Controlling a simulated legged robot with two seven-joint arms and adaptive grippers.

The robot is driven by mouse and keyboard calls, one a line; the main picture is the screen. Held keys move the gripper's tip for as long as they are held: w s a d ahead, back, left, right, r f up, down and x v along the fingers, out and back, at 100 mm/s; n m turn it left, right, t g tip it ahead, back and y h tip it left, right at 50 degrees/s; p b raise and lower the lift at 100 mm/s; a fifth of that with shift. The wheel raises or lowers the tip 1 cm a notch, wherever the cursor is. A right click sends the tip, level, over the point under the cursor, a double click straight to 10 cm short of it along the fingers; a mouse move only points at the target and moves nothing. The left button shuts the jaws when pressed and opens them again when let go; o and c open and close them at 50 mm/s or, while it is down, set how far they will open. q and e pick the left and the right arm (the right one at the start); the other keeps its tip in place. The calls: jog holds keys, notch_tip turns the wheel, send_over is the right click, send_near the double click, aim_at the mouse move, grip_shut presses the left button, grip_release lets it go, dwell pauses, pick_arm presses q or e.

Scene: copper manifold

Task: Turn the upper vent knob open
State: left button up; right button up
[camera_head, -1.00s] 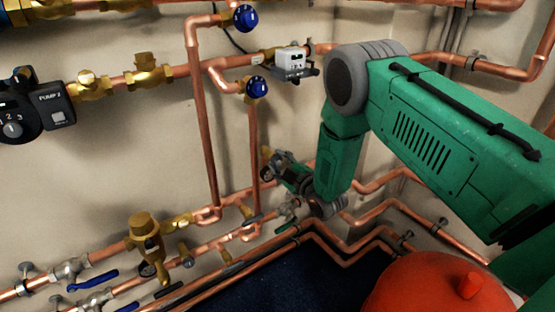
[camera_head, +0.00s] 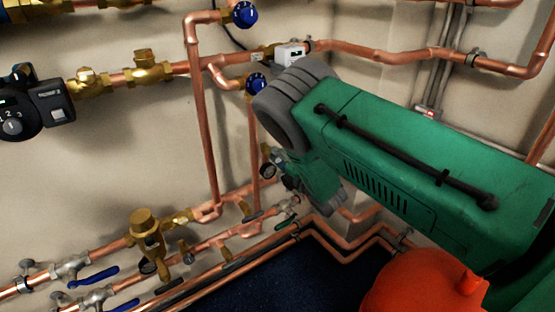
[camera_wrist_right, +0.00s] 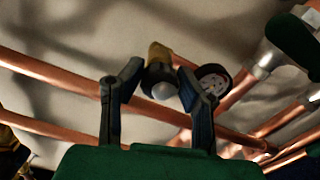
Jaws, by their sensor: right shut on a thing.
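My right gripper (camera_head: 288,182) is low beside the wall pipes, mostly hidden behind my green arm in the head view. In the right wrist view its two fingers (camera_wrist_right: 161,80) are closed around a small knob (camera_wrist_right: 163,90) with a rounded grey end and brass (camera_wrist_right: 157,55) behind it. A round dial gauge (camera_wrist_right: 213,80) is right beside the right finger; a gauge also shows next to the gripper in the head view (camera_head: 267,171). I cannot tell from the head view which fitting the knob sits on. My left gripper is not in view.
Two blue knobs, one above the other (camera_head: 244,14) (camera_head: 256,84), sit on copper pipes (camera_head: 197,120) left of my arm. A grey box (camera_head: 290,54) is close above my elbow. An orange-red rounded vessel (camera_head: 425,287) stands below my arm. Blue-handled valves (camera_head: 93,278) are lower left.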

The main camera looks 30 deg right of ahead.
jog(key=shift+s+a+f+n, duration=0.15)
jog(key=shift+f+n, duration=0.3)
jog(key=shift+n, duration=0.05)
jog(key=o, duration=1.1)
jog(key=shift+r, duration=0.15)
jog(key=shift+r, duration=0.1)
jog(key=shift+s, duration=0.3)
jog(key=s, duration=0.7)
jog(key=s+d, duration=0.1)
jog(key=s, duration=0.3)
jog(key=shift+s, duration=0.1)
